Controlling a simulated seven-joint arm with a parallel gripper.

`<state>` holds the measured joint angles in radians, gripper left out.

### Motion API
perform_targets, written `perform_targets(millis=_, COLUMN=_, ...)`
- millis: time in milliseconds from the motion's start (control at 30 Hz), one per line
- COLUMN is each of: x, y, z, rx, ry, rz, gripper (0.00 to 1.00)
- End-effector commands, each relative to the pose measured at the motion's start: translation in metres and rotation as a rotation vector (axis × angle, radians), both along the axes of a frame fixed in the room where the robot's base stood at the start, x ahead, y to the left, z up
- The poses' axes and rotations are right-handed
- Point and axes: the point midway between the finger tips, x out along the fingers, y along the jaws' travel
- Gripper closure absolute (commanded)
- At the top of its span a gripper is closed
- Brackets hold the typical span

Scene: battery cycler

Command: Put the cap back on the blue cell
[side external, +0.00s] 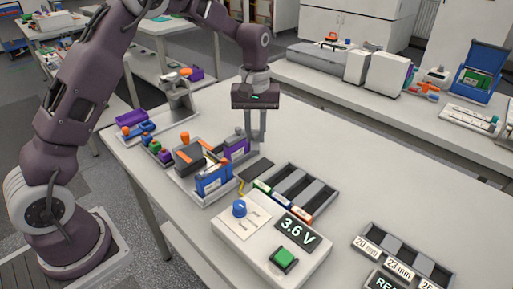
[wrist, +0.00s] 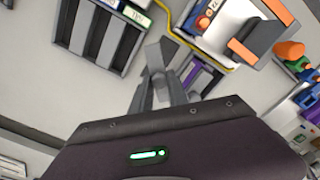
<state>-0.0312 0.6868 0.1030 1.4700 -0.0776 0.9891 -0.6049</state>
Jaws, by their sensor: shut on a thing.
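The blue cell (side external: 213,181) stands upright at the front of the grey tray, with dark and orange parts near its top. Part of it shows at the top of the wrist view (wrist: 207,20). My gripper (side external: 256,140) points down beside the purple cell (side external: 237,147), right of and behind the blue cell. In the wrist view my gripper (wrist: 155,82) is shut on a small light-grey piece (wrist: 154,52). I cannot tell for certain that this piece is the cap. The purple cell (wrist: 203,78) is close beside the fingers.
A dark block with orange strips (side external: 188,156) stands in the tray behind the blue cell. A slotted grey rack (side external: 300,187) and a tester (side external: 270,240) reading 3.6 V are in front. A yellow cable (wrist: 185,38) runs past the tray.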

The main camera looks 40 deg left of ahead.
Motion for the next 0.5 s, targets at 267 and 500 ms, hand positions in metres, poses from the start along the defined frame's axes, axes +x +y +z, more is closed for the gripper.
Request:
perform_targets(millis=267, x=-0.072, y=0.012, z=0.047, rx=0.002, ry=0.001, rz=-0.442, gripper=1.00)
perform_targets(millis=500, x=-0.125, y=0.014, z=0.060, rx=-0.004, ry=0.004, rz=-0.757, gripper=1.00)
